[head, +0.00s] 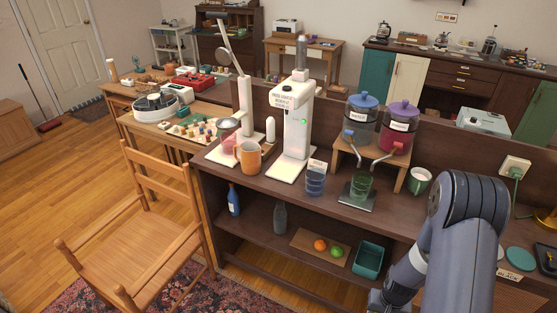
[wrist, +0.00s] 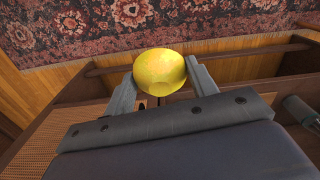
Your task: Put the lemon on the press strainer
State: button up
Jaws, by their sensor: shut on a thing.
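The lemon (wrist: 158,72) is yellow with a flattened face, and it sits between the fingers of my gripper (wrist: 160,82) in the wrist view. The fingers are shut on its two sides. In the head view neither the lemon nor my gripper shows; only my arm is seen, at the lower right. The lever press (head: 245,110) stands on the dark counter in the head view, left of a white dispenser. Its long lever is raised. A small bowl-like strainer (head: 228,124) appears on the press above a pinkish cup. My arm is well to the right of it.
Two lidded drink jars (head: 360,122) stand on a wooden stand. The lower shelf holds bottles, a fruit board (head: 308,240) and a teal bin (head: 368,258). A wooden chair (head: 150,255) is at left.

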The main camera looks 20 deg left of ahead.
aim_at(227, 123)
jog(key=i+j+u, duration=0.25)
jog(key=j+u, duration=0.2)
jog(key=i+j+u, duration=0.3)
jog(key=u, duration=0.15)
jog(key=j, duration=0.1)
